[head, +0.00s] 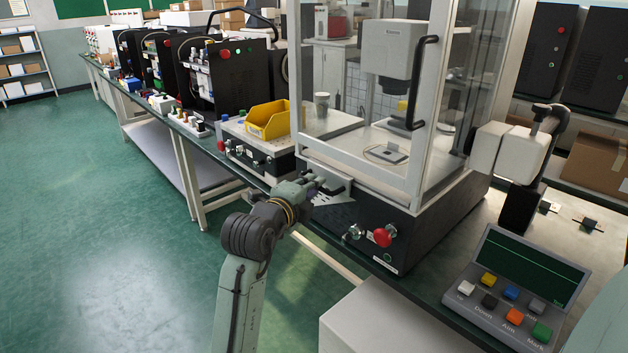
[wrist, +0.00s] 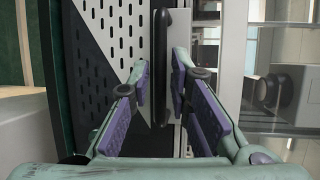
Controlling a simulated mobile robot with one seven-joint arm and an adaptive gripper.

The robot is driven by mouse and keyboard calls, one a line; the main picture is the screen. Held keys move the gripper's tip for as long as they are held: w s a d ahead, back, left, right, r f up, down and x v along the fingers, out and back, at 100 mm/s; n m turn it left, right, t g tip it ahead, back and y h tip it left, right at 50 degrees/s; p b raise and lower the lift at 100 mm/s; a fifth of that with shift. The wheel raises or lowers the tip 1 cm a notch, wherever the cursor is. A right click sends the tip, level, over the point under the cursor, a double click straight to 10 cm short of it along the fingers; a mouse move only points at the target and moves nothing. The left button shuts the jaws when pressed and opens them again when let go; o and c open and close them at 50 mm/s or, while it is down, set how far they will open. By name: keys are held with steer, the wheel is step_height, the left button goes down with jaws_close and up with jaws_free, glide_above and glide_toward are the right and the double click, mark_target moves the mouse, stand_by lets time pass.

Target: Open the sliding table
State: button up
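A glass-walled machine (head: 374,225) with a black base stands on the bench. A short dark handle (head: 331,186) sits at its front left, just above the base, on a light edge that I take to be the sliding table's. My gripper (head: 315,180) is at this handle. In the wrist view the handle (wrist: 162,50) is an upright black bar. My gripper (wrist: 162,85) is open there, its purple pads on either side of the bar's line. I cannot tell whether a pad touches it. Most of the sliding table is hidden.
The glass door has a tall black handle (head: 421,82). A red stop button (head: 384,235) is on the base. A yellow bin (head: 268,120) stands to the left. A control panel (head: 515,288) is at the lower right. The green floor at left is clear.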

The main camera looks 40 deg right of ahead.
steer(key=shift+x, duration=0.95)
steer(key=shift+c, duration=0.2)
jaws_close()
